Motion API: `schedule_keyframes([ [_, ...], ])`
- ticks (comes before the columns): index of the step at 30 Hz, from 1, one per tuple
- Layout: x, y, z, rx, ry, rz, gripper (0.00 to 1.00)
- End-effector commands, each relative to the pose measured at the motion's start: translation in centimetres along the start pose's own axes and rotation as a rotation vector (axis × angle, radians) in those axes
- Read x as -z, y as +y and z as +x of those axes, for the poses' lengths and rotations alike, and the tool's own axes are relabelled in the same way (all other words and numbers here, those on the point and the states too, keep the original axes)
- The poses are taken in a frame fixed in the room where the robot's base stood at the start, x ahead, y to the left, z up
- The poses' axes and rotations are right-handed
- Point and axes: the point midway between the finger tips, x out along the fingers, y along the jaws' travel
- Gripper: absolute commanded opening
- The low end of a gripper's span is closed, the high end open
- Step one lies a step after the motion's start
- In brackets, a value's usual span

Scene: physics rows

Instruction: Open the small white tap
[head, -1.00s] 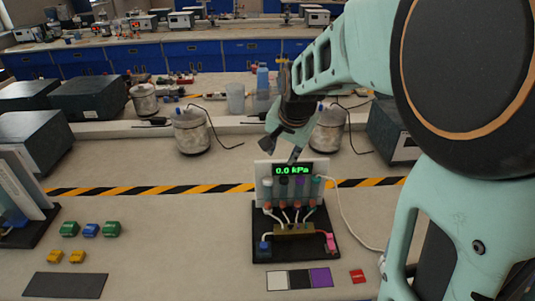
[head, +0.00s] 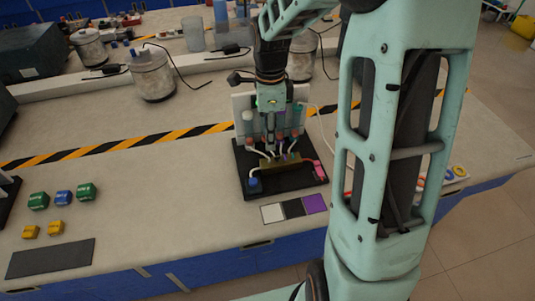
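The small rig stands on a black base (head: 292,186) on the bench, with a white back panel, a row of coloured cylinders and white tubes leading to a brass block (head: 281,163). A small white-topped part (head: 248,116), likely the white tap, shows at the left of the row. My gripper (head: 270,146) points down in front of the panel, just right of that part. It hides the display and the middle of the row. I cannot tell whether it touches anything or whether its fingers are apart.
A blue knob (head: 254,184) and a pink part (head: 320,171) sit on the base's front corners. White, black and purple squares (head: 293,208) lie in front. Several coloured blocks (head: 63,198) and a dark mat (head: 50,258) are at left. My arm covers the right side.

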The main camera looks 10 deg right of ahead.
Motion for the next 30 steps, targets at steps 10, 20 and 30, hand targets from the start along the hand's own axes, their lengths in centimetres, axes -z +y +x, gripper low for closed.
schedule_keyframes([
  [10,0.0,0.1,6.6,-0.004,-0.001,-0.002,0.32],
  [20,-0.1,0.0,8.6,0.001,-0.001,-0.003,0.32],
  [30,-0.1,0.0,8.5,0.001,-0.001,-0.002,0.15],
])
